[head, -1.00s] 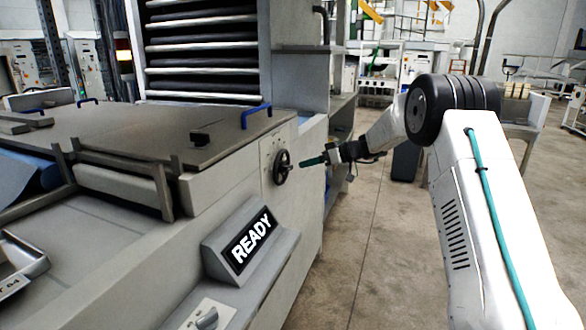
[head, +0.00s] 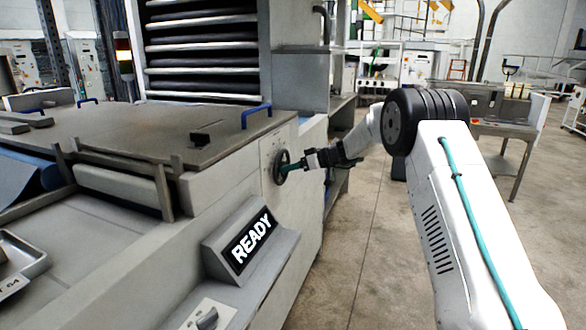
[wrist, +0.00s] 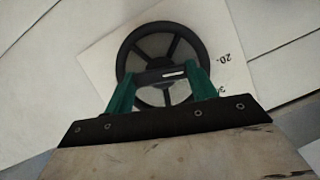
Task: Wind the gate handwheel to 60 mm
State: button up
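The gate handwheel (head: 281,166) is a dark spoked wheel on a pale plate on the side of the grey machine. In the wrist view the handwheel (wrist: 163,50) lies straight ahead, with its rim, spokes and part of a dark handle bar showing. My gripper (head: 287,170) is at the wheel from the right. In the wrist view my gripper's green fingers (wrist: 160,80) are apart, one on each side of the wheel's lower part. I cannot tell whether they touch it. The scale plate (wrist: 225,75) shows "20" and another number partly hidden by the right finger.
A display reading READY (head: 250,241) stands on the machine's sloped housing below the wheel. A knob (head: 207,318) is at the bottom edge. A blue handle (head: 256,113) rises above the machine top. The floor (head: 365,250) to the right of the machine is clear.

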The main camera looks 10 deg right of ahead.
dwell(0.3)
jog(key=m+y, duration=0.2)
jog(key=m, duration=0.5)
jog(key=m+y, duration=0.3)
jog(key=m, duration=0.4)
jog(key=f+m+y, duration=0.1)
jog(key=m+y, duration=0.2)
jog(key=m, duration=0.3)
jog(key=shift+w+d+m, duration=0.15)
jog(key=shift+d+m, duration=0.05)
jog(key=shift+m, duration=0.5)
jog(key=shift+f, duration=0.1)
jog(key=o, duration=1)
jog(key=v, duration=0.7)
jog(key=shift+s+d+f, duration=0.15)
jog(key=shift+s+d, duration=0.05)
jog(key=shift+d, duration=0.1)
